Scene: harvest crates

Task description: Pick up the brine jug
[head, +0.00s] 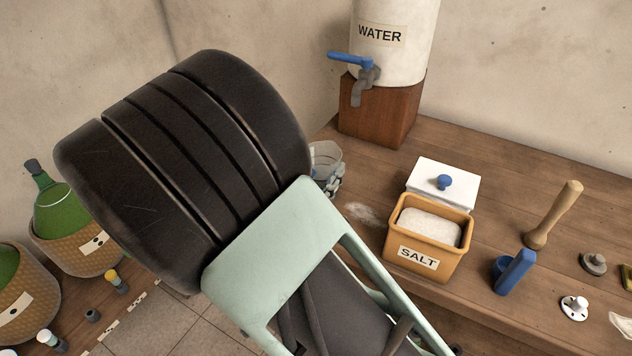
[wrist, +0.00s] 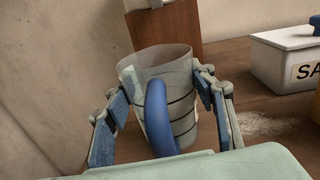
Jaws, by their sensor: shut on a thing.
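The brine jug (wrist: 165,65) is a clear, greyish jug with dark level lines and a blue handle (wrist: 159,118) that faces the wrist camera. It stands upright in the wrist view between the fingers of my gripper (wrist: 165,108), and the blue finger pads press on its two sides. The gripper is shut on it. In the head view only part of the jug (head: 326,157) and a bit of my gripper (head: 335,183) show past my arm, which hides the rest. I cannot tell whether the jug's base touches the table.
A water container (head: 395,40) with a blue-lever tap stands on a wooden block (head: 380,115) behind the jug. A salt box (head: 405,262), its white lid piece (head: 425,176), a wooden pestle (head: 553,215) and a blue scoop (head: 513,272) lie to the right. Green demijohns (head: 62,208) stand far left.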

